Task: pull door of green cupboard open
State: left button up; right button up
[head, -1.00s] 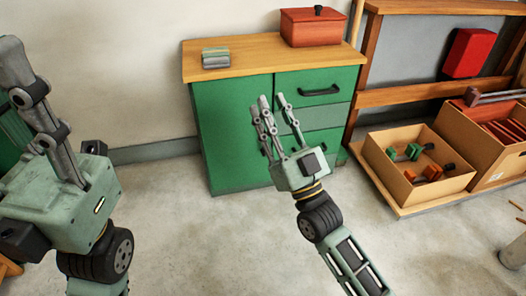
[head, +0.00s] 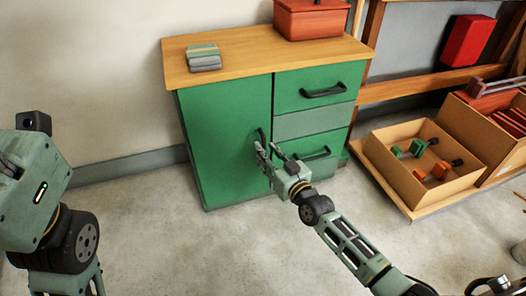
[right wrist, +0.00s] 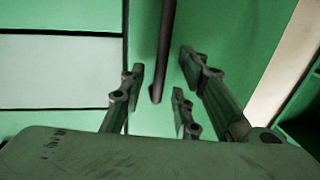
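The green cupboard's door (head: 222,145) is the left half of its front and stands shut. Its dark upright bar handle (head: 262,136) is near the door's right edge, partly hidden by my fingers. My right gripper (head: 267,149) is at this handle, its fingers open. In the right wrist view the handle (right wrist: 166,45) runs down between the spread fingers (right wrist: 157,88), with one finger left of it and two right; I see gaps beside it.
Drawers with dark handles (head: 324,91) are right of the door. A red box (head: 310,20) and a small stack (head: 203,57) sit on the wooden top (head: 250,52). The floor before the door is clear.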

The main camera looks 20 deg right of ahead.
jog(key=shift+b+x, duration=0.4)
jog(key=shift+x, duration=0.9)
grip_shut()
